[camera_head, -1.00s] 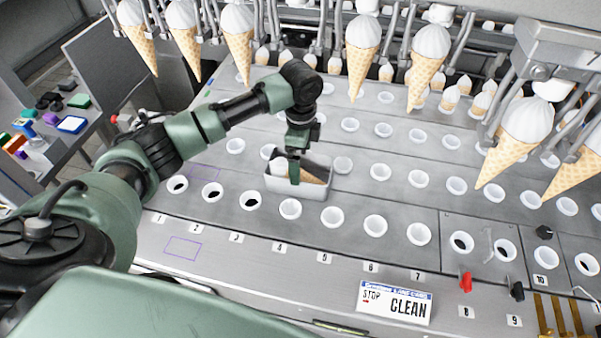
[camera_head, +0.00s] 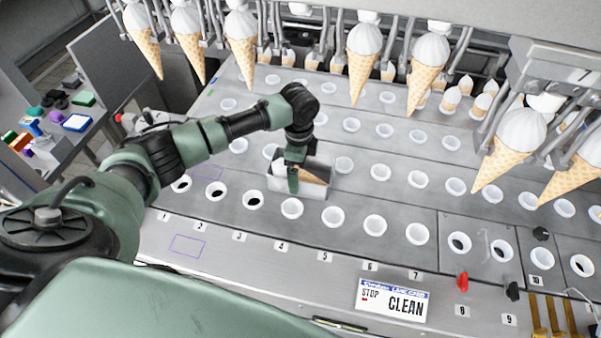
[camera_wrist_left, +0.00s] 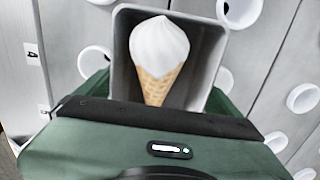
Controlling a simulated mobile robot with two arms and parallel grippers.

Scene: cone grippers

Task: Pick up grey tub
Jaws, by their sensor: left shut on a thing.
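The grey tub (camera_head: 312,190) is on the metal deck in the head view, among the white-rimmed holes. An ice cream cone (camera_wrist_left: 160,58) lies inside it, its white swirl (camera_wrist_left: 158,42) at the far end in the left wrist view. The tub's rim also shows in the left wrist view (camera_wrist_left: 208,70). My left gripper (camera_head: 293,182) reaches down onto the tub and is shut on its near wall. The wrist body hides the near end of the tub and the fingertips in the wrist view. I cannot tell whether the tub is clear of the deck. My right gripper is out of view.
Several large cones (camera_head: 362,62) hang over the deck. A red lever (camera_head: 462,282) and a black lever (camera_head: 513,291) are at right. A side table (camera_head: 62,140) with coloured items stands at left.

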